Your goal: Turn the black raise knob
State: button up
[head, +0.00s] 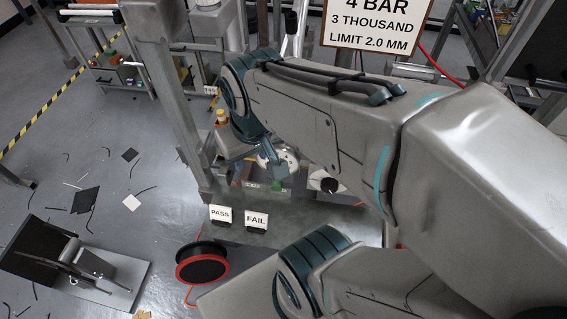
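A round black knob (329,185) shows on a pale box or panel below my arm, right of the middle of the head view. No lettering is readable on it, so I cannot tell from a label that it is the raise knob. My arm comes in from the right, bends at a teal joint and turns down behind itself. The teal end part, by my gripper (274,158), is left of the knob and apart from it in the picture. The fingers are too small and too covered to tell open from shut.
A steel frame post (176,100) stands left of my arm. PASS (220,215) and FAIL (256,220) cards stand at the bench front. A red-rimmed black spool (202,264) is below them. A hanging sign (376,24) is above. Scraps litter the floor at left.

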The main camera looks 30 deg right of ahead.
aim_at(328, 185)
jog(key=u, duration=1)
jog(key=k, duration=1.1)
jog(key=z, duration=1.7)
